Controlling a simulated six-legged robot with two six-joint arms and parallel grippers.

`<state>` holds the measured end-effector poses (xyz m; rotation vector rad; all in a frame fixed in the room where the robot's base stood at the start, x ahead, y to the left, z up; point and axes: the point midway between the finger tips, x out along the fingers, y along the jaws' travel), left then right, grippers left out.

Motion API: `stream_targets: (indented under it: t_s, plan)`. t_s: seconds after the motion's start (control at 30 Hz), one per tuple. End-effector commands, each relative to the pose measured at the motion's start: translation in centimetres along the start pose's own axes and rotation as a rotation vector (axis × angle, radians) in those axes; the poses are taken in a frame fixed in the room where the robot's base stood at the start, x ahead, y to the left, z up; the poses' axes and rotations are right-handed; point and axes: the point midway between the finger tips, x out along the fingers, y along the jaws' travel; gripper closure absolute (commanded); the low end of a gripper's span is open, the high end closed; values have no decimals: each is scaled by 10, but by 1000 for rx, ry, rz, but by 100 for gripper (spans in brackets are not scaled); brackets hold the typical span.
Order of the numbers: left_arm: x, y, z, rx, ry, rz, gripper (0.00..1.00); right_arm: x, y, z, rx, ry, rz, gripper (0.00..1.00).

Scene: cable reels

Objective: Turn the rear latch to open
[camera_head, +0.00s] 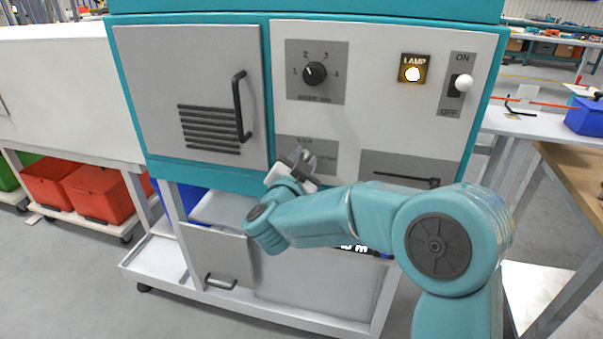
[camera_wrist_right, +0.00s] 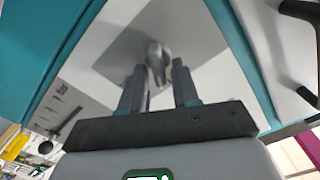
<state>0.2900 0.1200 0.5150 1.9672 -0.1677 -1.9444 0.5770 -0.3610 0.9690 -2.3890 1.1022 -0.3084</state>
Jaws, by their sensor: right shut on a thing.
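The latch is a small grey metal handle on a grey label plate (camera_head: 325,148) low on the cabinet's front panel. In the head view my right gripper (camera_head: 297,162) covers most of it. In the right wrist view the latch (camera_wrist_right: 156,58) stands between the two fingers of my right gripper (camera_wrist_right: 159,78), which are shut on it. Its exact turn angle is hard to tell, and the plate's lettering is partly hidden. My left gripper is not in view.
The panel also carries a rotary dial (camera_head: 314,74), a lit lamp (camera_head: 412,70), an ON/OFF lever (camera_head: 463,85) and a slotted slider plate (camera_head: 408,180). A door with a dark handle (camera_head: 241,105) is to the left. Red bins (camera_head: 98,192) stand farther left.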

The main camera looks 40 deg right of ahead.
Motion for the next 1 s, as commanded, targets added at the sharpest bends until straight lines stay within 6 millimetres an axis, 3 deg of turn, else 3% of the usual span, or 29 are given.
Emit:
stream_targets:
  t_s: [0.03, 0.5, 1.0]
  plan:
    - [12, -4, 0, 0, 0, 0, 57, -1, 4, 7, 45, -2, 1, 100]
    - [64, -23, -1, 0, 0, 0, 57, -1, 8, 8, 492, -4, 0, 100]
    - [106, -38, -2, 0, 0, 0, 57, -1, 10, 10, 893, -6, 2, 100]
